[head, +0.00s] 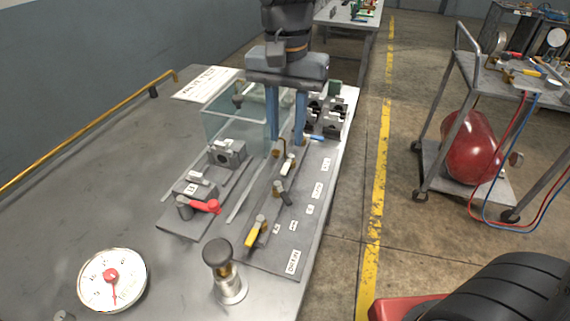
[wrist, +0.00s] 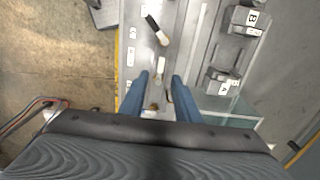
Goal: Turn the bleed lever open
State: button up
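A row of small levers stands on a grey plate (head: 262,262) on the bench in the head view. They include a yellow lever (head: 256,234), a black lever (head: 283,194), a white-handled lever (head: 288,165) and a blue lever (head: 313,138). Small labels lie beside them; I cannot read which one is the bleed lever. My gripper (head: 286,143) points down over the far part of the row, its blue fingers apart. In the wrist view my gripper (wrist: 159,78) is open with nothing held; the black lever (wrist: 157,31) lies ahead of the fingertips.
A red lever (head: 205,206) sits on a second plate to the left. A clear tank (head: 225,125) stands behind. A plunger-like post (head: 227,275) and a round gauge (head: 112,280) are at the near side. A cart with a red tank (head: 472,145) stands across the aisle.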

aim_at(285, 167)
jog(key=shift+a+f, duration=0.15)
jog(key=shift+f, duration=3.75)
jog(key=shift+c, duration=0.4)
grip_shut()
